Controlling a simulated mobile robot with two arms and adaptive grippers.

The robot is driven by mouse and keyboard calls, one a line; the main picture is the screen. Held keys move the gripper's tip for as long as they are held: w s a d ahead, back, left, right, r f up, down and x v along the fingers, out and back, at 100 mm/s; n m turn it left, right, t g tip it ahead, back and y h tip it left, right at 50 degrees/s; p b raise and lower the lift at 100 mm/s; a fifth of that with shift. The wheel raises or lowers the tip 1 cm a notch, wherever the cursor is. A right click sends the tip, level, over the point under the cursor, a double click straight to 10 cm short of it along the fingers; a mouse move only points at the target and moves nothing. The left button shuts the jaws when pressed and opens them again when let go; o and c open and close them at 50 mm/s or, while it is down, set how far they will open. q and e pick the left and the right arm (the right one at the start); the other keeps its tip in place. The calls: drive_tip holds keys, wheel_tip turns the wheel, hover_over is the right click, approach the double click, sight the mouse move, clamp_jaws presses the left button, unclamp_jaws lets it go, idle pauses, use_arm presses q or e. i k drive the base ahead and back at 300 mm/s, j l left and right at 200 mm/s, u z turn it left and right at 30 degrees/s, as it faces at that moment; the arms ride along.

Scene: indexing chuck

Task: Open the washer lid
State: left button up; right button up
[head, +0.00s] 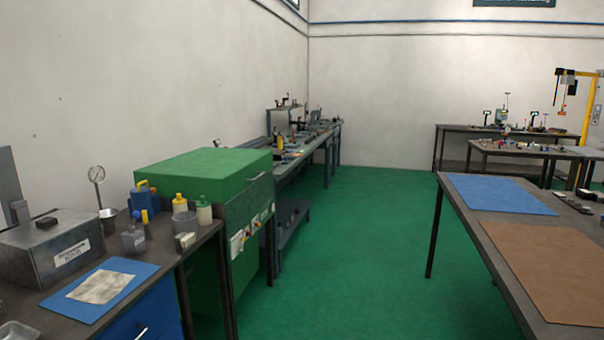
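A green box-shaped machine (243,210), which looks like the washer, stands against the left wall between two benches. Its green lid (205,168) lies flat and closed on top. A small handle shows on the lid's front edge at the right. The machine's front faces right and carries a pale control panel (240,242) with small red knobs. Neither of my grippers is in the head view, and nothing touches the lid.
The near-left bench holds a grey metal box (50,250), a blue mat (130,268), bottles and a gauge. A long bench (330,134) runs behind the machine. A table with blue and brown mats (500,195) stands right. Green floor (350,260) between is clear.

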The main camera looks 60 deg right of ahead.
sight(219, 175)
drive_tip(key=z, duration=1.7)
drive_tip(key=i+z, duration=0.4)
drive_tip(key=i, duration=1.45)
